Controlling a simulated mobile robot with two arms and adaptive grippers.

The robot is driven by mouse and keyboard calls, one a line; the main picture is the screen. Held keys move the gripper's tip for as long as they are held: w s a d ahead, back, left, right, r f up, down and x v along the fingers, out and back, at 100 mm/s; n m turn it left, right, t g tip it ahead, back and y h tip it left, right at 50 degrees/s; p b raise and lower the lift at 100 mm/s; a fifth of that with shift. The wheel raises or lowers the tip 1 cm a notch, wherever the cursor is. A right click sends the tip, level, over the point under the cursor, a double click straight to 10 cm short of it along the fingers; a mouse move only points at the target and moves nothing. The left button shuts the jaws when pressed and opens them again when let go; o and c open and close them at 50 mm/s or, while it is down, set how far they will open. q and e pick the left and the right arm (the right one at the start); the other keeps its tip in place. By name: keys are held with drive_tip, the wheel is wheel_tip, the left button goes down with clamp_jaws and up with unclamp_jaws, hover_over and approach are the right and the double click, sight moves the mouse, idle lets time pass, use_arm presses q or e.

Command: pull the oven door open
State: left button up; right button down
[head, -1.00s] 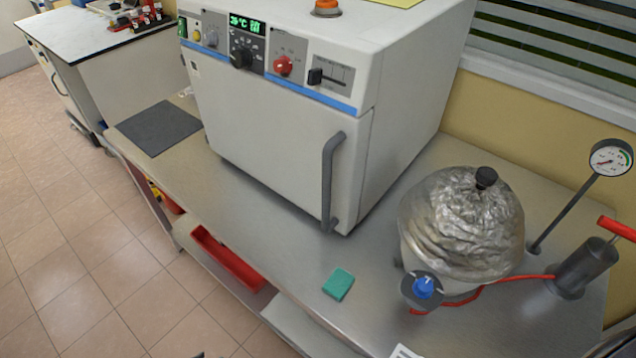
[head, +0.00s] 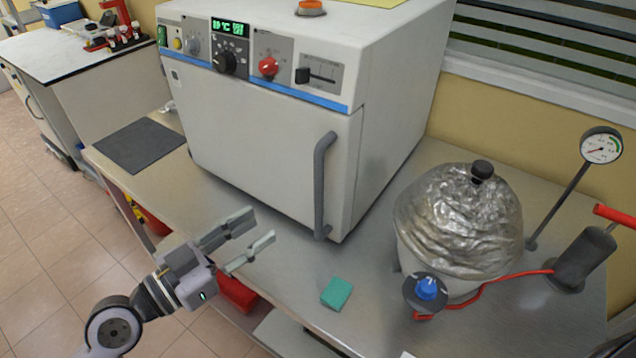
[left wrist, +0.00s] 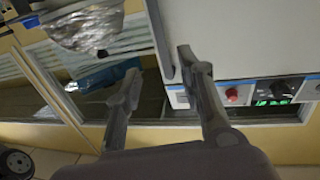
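The oven (head: 265,150) is a white box on the steel bench, with its door (head: 250,140) shut. A grey vertical handle (head: 322,185) runs down the right side of the door. My left gripper (head: 258,232) is open and empty, in front of the door and to the left of the handle in the head view. It touches nothing that I can see. In the left wrist view the open fingers (left wrist: 158,72) show with the oven (left wrist: 240,40) beyond, and part of the handle (left wrist: 160,40) appears between the fingertips. My right gripper is not in view.
A foil-covered vessel (head: 458,220) with a blue knob (head: 427,289) stands right of the oven, joined by a red hose to a pump (head: 583,258). A gauge (head: 601,146) stands behind. A green block (head: 336,293) lies in front. A dark mat (head: 139,145) lies left.

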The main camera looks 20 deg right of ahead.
sight(315, 189)
use_arm(q)
drive_tip(key=p+x, duration=0.4)
drive_tip(key=x, duration=1.1)
drive_tip(key=shift+d+p, duration=0.25)
drive_tip(key=shift+p, duration=0.05)
clamp_jaws()
